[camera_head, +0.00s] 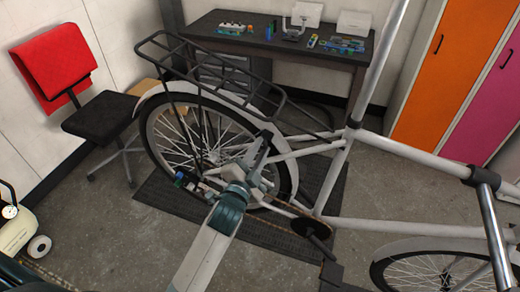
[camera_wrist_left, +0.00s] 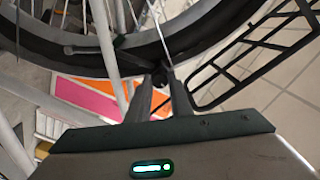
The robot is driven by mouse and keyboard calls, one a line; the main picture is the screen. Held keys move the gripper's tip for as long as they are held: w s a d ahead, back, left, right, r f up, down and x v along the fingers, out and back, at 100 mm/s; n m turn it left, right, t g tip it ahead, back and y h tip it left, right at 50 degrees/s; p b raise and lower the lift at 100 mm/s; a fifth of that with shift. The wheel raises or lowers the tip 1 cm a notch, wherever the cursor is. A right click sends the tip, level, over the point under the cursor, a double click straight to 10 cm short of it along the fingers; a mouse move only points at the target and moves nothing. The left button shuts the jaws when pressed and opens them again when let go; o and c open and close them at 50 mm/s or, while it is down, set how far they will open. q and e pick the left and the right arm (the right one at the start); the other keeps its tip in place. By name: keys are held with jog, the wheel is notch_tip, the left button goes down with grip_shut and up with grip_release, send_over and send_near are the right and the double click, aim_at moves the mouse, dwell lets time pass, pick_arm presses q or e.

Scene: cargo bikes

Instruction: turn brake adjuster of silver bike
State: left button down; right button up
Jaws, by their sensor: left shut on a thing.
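The silver bike (camera_head: 335,175) stands with its rear wheel (camera_head: 170,125) at the left in the head view. My left gripper (camera_head: 266,137) reaches in at the front side of this wheel, near the frame tubes. In the left wrist view, its two fingers (camera_wrist_left: 160,88) are shut on a small dark part, the brake adjuster (camera_wrist_left: 159,76), close to the tyre (camera_wrist_left: 205,35). The fingers hide most of that part. Its turn angle cannot be told. My right gripper is not in view.
A black rear rack (camera_head: 225,90) sits over the wheel; its bars also show close to the gripper in the wrist view (camera_wrist_left: 262,50). A dark workbench (camera_head: 330,55) with tools stands behind. A black chair (camera_head: 100,115) stands left, orange and pink lockers (camera_head: 435,80) right.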

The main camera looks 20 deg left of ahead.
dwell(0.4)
pick_arm(q)
jog(key=c, duration=1.6)
grip_release()
jog(key=shift+a, duration=0.1)
jog(key=shift+f, duration=0.1)
jog(key=shift+s+f+b, duration=0.1)
jog(key=shift+s+b, duration=0.2)
jog(key=shift+s, duration=0.25)
jog(key=s+b, duration=0.2)
jog(key=s, duration=0.3)
jog(key=s+b, duration=0.2)
jog(key=s, duration=0.4)
jog(key=s+b, duration=0.2)
jog(key=s, duration=0.3)
jog(key=shift+s+a, duration=0.15)
jog(key=shift+a, duration=0.1)
